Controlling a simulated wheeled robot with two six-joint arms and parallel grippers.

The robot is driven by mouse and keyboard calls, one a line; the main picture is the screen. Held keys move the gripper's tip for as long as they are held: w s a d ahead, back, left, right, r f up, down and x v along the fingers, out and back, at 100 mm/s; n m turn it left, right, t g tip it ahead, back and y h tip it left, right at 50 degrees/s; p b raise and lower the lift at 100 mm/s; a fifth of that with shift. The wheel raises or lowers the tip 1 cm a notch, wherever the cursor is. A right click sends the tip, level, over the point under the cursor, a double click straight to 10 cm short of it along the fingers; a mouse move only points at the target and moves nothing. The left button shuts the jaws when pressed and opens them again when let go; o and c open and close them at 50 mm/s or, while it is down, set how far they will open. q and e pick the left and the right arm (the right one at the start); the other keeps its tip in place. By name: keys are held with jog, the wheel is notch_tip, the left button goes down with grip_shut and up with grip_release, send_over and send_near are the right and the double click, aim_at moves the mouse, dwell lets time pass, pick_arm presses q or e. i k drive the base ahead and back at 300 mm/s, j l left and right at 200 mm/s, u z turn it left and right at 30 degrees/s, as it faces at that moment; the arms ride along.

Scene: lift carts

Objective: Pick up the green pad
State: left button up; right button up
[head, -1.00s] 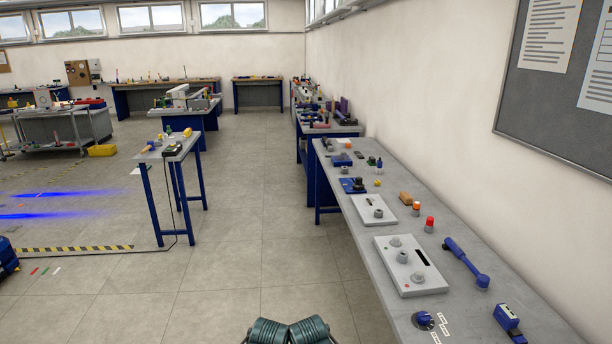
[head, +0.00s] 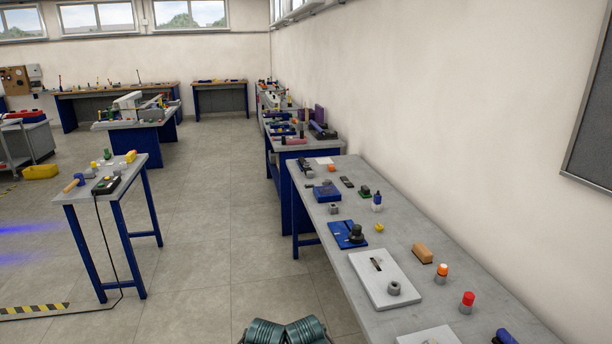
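No thing that I can clearly tell as a green pad shows in the head view. A small dark green item (head: 365,191) sits on the long grey bench (head: 322,223) at the right, near a small white and blue bottle (head: 377,201). It is too small to tell whether it is a pad. Another small green item (head: 107,154) stands on the small grey table (head: 80,194) at the left.
The long bench also holds a blue plate with a black knob (head: 356,234), a white panel (head: 373,282), a wooden block (head: 422,252) and a red-capped item (head: 467,302). A cable hangs from the small table. The floor (head: 205,250) between the table and bench is clear.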

aim_at(365, 193)
jog(key=i+j+z, duration=0.15)
jog(key=i+z, duration=0.2)
jog(key=i, duration=0.15)
jog(key=i+j+z, duration=0.4)
jog(key=i+l, duration=0.1)
